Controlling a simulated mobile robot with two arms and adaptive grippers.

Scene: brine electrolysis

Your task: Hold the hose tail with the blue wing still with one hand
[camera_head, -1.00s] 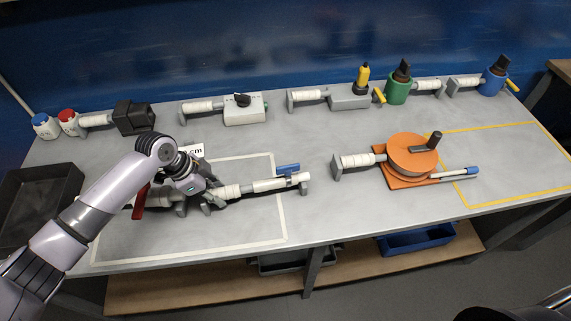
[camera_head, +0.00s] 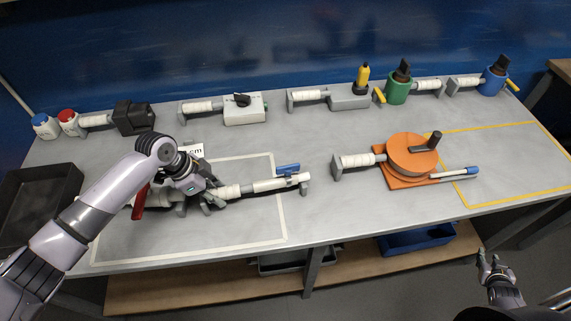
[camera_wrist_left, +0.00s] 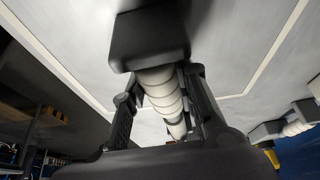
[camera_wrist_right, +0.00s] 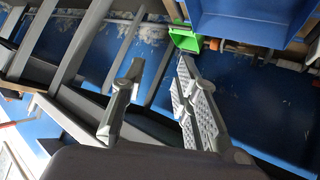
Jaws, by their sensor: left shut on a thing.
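A hose assembly lies inside the white outline at the left of the table. It has a red lever (camera_head: 141,201) on its left part, a white ribbed section (camera_head: 228,192) in the middle, and a blue wing (camera_head: 288,169) near its right end. My left gripper (camera_head: 208,202) reaches down over the middle. In the left wrist view my left gripper (camera_wrist_left: 160,90) is shut around a white ribbed hose tail (camera_wrist_left: 163,95) next to a dark grey block (camera_wrist_left: 148,35). The gripper partly hides the joint area. My right gripper (camera_head: 492,262) is open and empty, beyond the table's front edge.
An orange round device (camera_head: 412,155) sits right of centre. Several fittings line the back. A black tray (camera_head: 40,200) is at the left. The yellow-outlined area (camera_head: 520,165) is mostly clear. Below the table is a shelf with a blue bin (camera_head: 415,242).

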